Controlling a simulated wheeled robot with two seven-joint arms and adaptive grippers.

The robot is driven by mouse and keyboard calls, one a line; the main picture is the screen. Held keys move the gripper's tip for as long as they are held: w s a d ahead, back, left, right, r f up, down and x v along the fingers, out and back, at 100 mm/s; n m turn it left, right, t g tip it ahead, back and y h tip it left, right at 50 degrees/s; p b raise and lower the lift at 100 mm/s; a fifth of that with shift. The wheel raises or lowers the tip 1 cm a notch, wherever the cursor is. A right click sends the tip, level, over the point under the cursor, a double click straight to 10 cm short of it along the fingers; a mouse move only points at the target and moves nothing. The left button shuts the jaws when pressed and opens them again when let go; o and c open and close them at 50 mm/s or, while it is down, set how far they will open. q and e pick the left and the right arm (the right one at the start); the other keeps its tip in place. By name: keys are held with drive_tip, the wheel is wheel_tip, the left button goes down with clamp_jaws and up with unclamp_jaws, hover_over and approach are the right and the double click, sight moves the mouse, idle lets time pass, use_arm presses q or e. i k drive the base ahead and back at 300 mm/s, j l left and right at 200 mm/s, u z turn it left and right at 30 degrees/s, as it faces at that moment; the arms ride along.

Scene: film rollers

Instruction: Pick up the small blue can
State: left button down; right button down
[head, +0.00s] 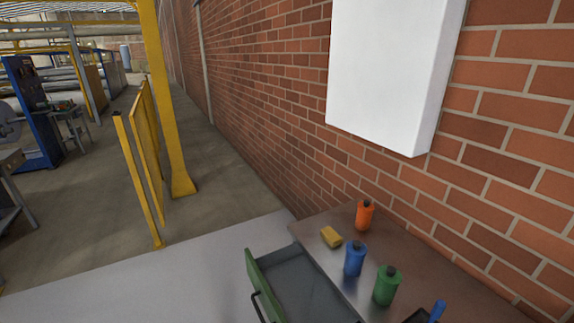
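The small blue can (354,259) stands upright on the brown bench top (310,236), near the lower right of the head view. It has a dark cap. A green can (387,286) stands just right of it and nearer to me. An orange can (364,216) stands behind it, close to the brick wall. Neither of my grippers shows in this view.
A yellow block (331,237) lies left of the blue can. An open drawer (300,283) with a green front juts out left below the bench top. A blue-handled item (437,310) is at the bottom edge. A white box (390,75) hangs on the wall.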

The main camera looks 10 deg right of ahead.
sight(353, 267)
drive_tip(key=j+z, duration=0.35)
drive_tip(key=j, duration=0.25)
drive_tip(key=j+z, duration=0.4)
drive_tip(key=j, duration=0.25)
drive_tip(key=j+z, duration=0.35)
drive_tip(key=j, duration=0.3)
drive_tip(key=k, duration=0.05)
